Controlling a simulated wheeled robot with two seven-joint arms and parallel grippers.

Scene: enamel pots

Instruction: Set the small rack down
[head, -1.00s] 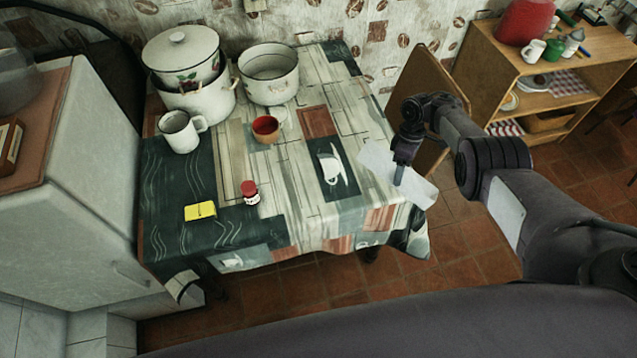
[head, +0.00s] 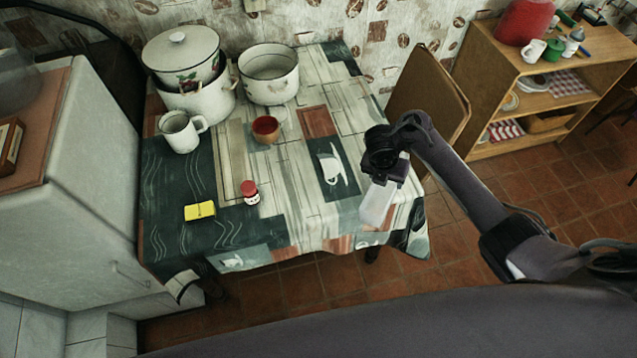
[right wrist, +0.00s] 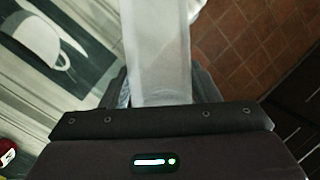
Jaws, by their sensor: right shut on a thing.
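The small rack looks like a pale, whitish, narrow piece (head: 377,206) in the head view, over the right front part of the table (head: 290,215). My right gripper (head: 388,182) is shut on it at its upper end, and the rack hangs tilted toward the front. In the right wrist view the rack (right wrist: 158,50) runs straight out between the fingers of my right gripper (right wrist: 160,95). I cannot tell whether it touches the cloth. My left gripper is not in view.
A red-capped jar (head: 250,193), a yellow block (head: 200,211), a reddish cup (head: 265,129), a white mug (head: 181,132) and enamel pots (head: 268,74) stand on the table's left and back. The printed cloth left of the rack is clear.

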